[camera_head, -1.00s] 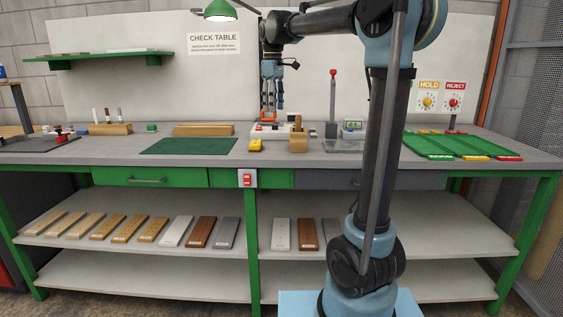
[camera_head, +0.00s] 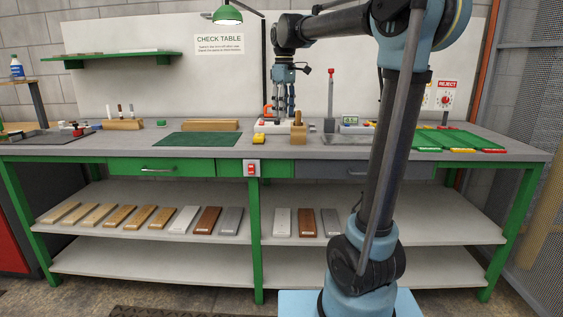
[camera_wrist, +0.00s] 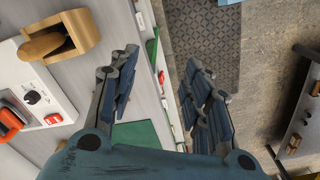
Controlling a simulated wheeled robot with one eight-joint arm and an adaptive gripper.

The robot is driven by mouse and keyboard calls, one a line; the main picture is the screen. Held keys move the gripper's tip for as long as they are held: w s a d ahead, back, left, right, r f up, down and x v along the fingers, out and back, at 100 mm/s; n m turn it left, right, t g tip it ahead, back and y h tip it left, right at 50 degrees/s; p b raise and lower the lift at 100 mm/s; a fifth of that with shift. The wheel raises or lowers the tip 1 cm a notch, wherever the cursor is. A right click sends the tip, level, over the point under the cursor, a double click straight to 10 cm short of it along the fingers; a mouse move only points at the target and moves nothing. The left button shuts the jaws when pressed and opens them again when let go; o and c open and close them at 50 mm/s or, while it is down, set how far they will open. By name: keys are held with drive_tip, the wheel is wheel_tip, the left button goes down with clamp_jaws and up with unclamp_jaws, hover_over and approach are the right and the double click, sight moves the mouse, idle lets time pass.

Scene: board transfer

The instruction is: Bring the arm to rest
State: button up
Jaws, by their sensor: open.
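My gripper (camera_head: 281,106) hangs fingers-down above the back middle of the workbench (camera_head: 240,150) in the head view, near a wooden block holder (camera_head: 298,135). In the wrist view my gripper (camera_wrist: 160,95) shows its blue-grey fingers spread wide apart. Nothing is between them, and the bench edge and the floor show through the gap. My arm rises from a pale blue base at the lower right of the head view and bends over toward the bench. The gripper does not visibly touch anything.
A tall post with a red top (camera_head: 330,100) stands right of the gripper. A green lamp (camera_head: 227,15) hangs to its left. Several boards lie on the shelf (camera_head: 262,205) below.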

drive_tip(key=s+d+f+m+t, duration=0.1)
drive_tip(key=s+d+f+m, duration=0.5)
drive_tip(key=s+d+f, duration=0.75)
drive_tip(key=s+d+f+m, duration=0.2)
drive_tip(key=s+f+m, duration=0.1)
drive_tip(key=s+f, duration=0.5)
drive_tip(key=s+d+f+m+t, duration=0.1)
drive_tip(key=s+d+f+m, duration=0.1)
drive_tip(key=s+f, duration=0.6)
wheel_tip(320, 180, down, 2)
drive_tip(key=shift+d+m, duration=0.4)
drive_tip(key=shift+m, duration=0.1)
drive_tip(key=shift+w+f, duration=0.2)
drive_tip(key=shift+w, duration=0.25)
